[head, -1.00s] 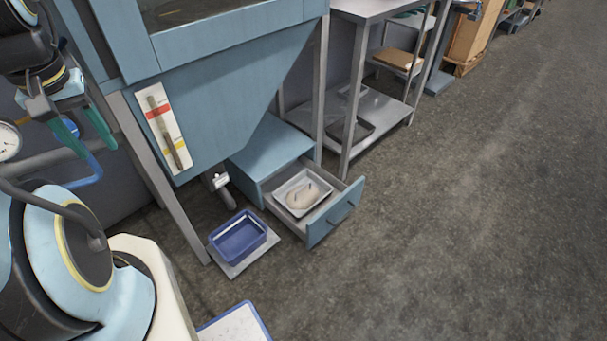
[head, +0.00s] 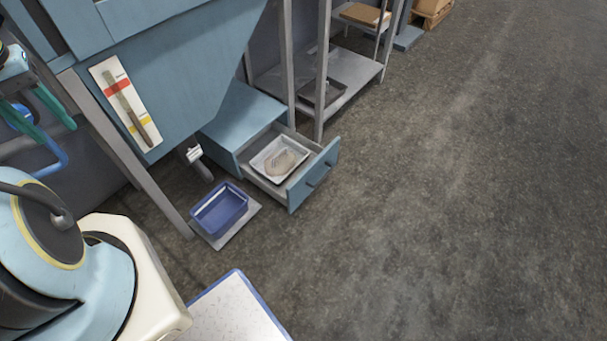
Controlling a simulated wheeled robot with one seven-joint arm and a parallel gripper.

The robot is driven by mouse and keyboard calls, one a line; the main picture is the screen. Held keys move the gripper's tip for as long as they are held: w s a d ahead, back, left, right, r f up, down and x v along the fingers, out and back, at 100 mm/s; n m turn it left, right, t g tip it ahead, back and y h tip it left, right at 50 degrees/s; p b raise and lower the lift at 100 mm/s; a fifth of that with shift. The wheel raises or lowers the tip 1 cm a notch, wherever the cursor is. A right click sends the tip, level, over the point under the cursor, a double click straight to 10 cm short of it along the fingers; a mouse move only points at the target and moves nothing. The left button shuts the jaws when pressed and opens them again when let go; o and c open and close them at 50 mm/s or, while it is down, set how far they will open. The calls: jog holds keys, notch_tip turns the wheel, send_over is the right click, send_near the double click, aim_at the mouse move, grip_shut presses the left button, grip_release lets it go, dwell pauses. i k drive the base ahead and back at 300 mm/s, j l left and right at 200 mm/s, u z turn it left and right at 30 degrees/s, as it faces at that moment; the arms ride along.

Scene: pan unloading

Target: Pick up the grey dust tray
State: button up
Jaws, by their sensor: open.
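A light grey tray (head: 264,168), which I take for the grey dust tray, lies in the pulled-out drawer below the blue cabinet. A pale beige heap of dust (head: 284,160) lies in it. My gripper (head: 38,112) shows at the left edge with its teal fingers apart. It is empty, in front of the cabinet and well away from the tray. Part of the gripper is cut off by the picture edge.
The open drawer (head: 313,178) juts out over the floor. A blue bin (head: 219,208) stands on a grey plate beside it. A metal rack (head: 348,72) with a dark tray (head: 321,91) on its lower shelf stands behind. The floor (head: 450,220) to the right is clear.

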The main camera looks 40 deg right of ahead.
aim_at(282, 157)
jog(key=l+u, duration=0.1)
jog(key=l, duration=0.35)
jog(key=k+l+u, duration=0.1)
jog(key=l, duration=0.35)
jog(key=k+l+u, duration=0.1)
jog(key=l, duration=0.35)
jog(key=k+l+u, duration=0.1)
jog(key=l, duration=0.35)
jog(key=k+l+u, duration=0.1)
jog(key=l, duration=0.35)
jog(key=k+l+u, duration=0.1)
jog(key=l, duration=0.3)
jog(key=k+l+u, duration=0.1)
jog(key=l, duration=0.35)
jog(key=k, duration=0.05)
